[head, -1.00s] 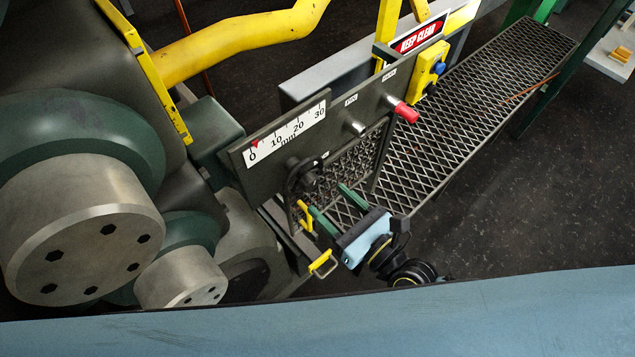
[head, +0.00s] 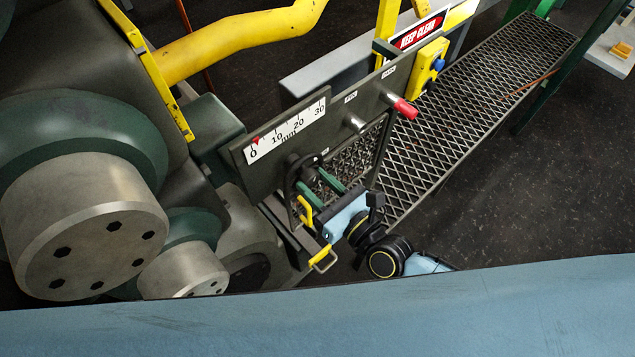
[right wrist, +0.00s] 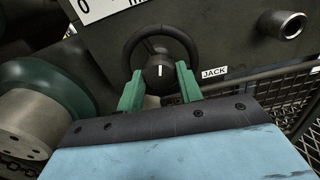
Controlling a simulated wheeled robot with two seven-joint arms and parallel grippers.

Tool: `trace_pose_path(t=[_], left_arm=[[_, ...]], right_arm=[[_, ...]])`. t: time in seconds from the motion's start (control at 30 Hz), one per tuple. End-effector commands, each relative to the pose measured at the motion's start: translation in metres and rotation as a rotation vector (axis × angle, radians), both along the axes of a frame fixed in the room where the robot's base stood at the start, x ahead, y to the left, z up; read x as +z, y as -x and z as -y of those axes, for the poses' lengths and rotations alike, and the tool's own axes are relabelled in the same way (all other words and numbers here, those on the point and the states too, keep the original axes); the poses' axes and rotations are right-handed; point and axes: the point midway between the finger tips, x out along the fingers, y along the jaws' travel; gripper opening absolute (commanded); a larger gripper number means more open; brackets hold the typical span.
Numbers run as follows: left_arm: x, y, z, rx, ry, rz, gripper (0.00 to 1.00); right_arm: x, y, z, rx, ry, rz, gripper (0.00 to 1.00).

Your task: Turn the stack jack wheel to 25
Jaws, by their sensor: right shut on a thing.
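The dark jack wheel (right wrist: 160,32) stands on the grey panel, with a white mark on its hub and a JACK label (right wrist: 214,73) to its right. It also shows in the head view (head: 291,178), partly hidden by my gripper. My right gripper (right wrist: 160,73) is shut on the wheel, its green fingers on either side of the lower hub area. It shows from above in the head view (head: 312,181). The mm scale (head: 286,131) above the wheel runs from 0 to 30. Its red pointer (head: 256,140) sits close to 0. My left gripper is not in view.
A red-tipped knob (head: 404,108) and a metal stub (head: 355,123) stick out right of the scale. Large rollers (head: 90,225) fill the left. A mesh walkway (head: 470,100) runs off to the right.

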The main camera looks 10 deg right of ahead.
Motion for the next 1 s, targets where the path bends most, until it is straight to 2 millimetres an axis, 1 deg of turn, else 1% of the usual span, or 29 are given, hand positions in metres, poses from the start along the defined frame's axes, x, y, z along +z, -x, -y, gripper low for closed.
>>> trace_pose_path(t=[0.23,0.37,1.0], left_arm=[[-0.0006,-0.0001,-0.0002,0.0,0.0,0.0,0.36],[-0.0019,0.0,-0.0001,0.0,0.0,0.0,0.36],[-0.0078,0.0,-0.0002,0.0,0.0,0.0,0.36]], right_arm=[[-0.0001,0.0002,0.0001,0.0,0.015,0.011,0.13],[-0.0002,0.0002,0.0,0.0,0.051,0.037,0.13],[0.0002,0.0002,0.0001,-0.001,0.402,0.293,0.13]])
